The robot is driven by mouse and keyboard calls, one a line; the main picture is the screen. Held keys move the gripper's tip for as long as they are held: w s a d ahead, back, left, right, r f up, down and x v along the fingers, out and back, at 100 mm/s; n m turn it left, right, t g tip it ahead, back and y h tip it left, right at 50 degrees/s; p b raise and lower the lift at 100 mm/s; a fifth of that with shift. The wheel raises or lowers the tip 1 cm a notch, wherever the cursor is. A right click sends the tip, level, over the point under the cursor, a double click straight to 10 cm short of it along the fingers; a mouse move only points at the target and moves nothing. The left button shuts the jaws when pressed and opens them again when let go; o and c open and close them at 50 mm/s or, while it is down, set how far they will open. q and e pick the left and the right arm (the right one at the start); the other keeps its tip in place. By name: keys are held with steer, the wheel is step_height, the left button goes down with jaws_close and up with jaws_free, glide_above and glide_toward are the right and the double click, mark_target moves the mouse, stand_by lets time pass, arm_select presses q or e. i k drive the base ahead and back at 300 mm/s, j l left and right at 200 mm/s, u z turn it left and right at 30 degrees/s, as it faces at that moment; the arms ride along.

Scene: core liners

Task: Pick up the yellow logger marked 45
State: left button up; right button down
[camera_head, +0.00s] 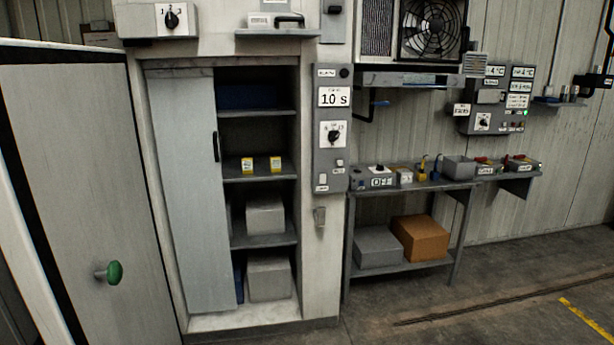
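Two small yellow-and-white boxes that look like loggers stand side by side on a middle shelf of the open cabinet: a left one (247,165) and a right one (275,164). Their front markings are too small to read, so I cannot tell which one is marked 45. A small yellow item (423,168) stands on the workbench at the right; I cannot tell what it is. Neither of my grippers is in view.
A grey sliding panel (187,190) covers the cabinet's left part. A large door with a green knob (114,272) fills the left foreground. Grey boxes (265,215) sit on lower shelves. The workbench (440,186) stands right of the cabinet. Floor at the lower right is clear.

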mark_target(247, 162)
steer(key=i+u, duration=0.15)
steer(key=i, duration=1.45)
steer(key=i+u, duration=0.2)
steer(key=i, duration=1.4)
